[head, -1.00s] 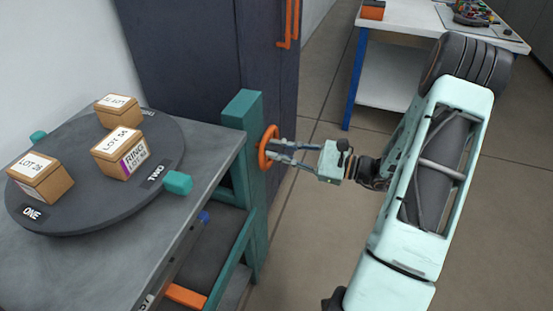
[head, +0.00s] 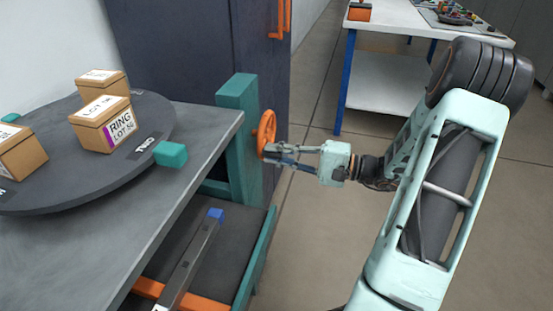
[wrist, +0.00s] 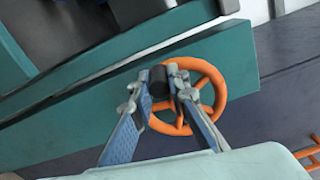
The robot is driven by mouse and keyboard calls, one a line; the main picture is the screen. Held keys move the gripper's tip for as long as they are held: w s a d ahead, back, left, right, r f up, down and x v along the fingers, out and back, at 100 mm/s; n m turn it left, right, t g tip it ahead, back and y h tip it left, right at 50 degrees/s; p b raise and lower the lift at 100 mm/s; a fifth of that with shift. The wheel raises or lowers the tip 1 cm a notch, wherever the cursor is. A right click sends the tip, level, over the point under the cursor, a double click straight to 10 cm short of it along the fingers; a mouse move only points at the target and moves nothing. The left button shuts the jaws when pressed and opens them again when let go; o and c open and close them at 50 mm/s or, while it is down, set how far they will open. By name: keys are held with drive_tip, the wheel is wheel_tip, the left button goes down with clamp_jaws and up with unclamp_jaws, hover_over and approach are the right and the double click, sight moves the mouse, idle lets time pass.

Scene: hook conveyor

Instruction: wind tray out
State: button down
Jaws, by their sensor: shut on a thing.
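An orange handwheel (head: 266,127) is mounted on the side of a teal post (head: 238,93) at the bench corner. In the wrist view the wheel (wrist: 219,84) shows with a black crank knob (wrist: 158,82) on its near side. My gripper (head: 270,153) is at the wheel's lower part; in the wrist view its fingers (wrist: 161,91) are shut on the knob. The tray (head: 230,243), dark with a teal side and an orange cross bar, sticks out below the bench top. A grey bar with a blue end (head: 215,214) lies over it. Its far part is hidden.
A grey bench (head: 205,135) carries a dark turntable (head: 150,110) with cardboard boxes and a teal block (head: 170,153) at its edge. A dark cabinet (head: 190,40) stands behind the post. A white table (head: 430,30) is at the back. The floor right of the post is clear.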

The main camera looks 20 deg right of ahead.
drive_tip(key=f+n, duration=0.1)
drive_tip(key=n+b, duration=0.1)
drive_tip(key=n, duration=0.1)
drive_tip(key=shift+w+d+f+b, duration=0.15)
drive_tip(key=shift+f+b, duration=0.15)
drive_tip(key=shift+f, duration=0.1)
drive_tip(key=n, duration=0.1)
drive_tip(key=f+n, duration=0.1)
drive_tip(key=shift+w+d+n, duration=0.2)
drive_tip(key=shift+d+n, duration=0.1)
drive_tip(key=shift+d, duration=0.1)
drive_tip(key=shift+f, duration=0.1)
idle(0.3)
drive_tip(key=c, duration=1.8)
unclamp_jaws()
drive_tip(key=shift+a+f, duration=0.1)
drive_tip(key=shift+c, duration=0.2)
drive_tip(key=v, duration=1.2)
drive_tip(key=shift+r, duration=0.25)
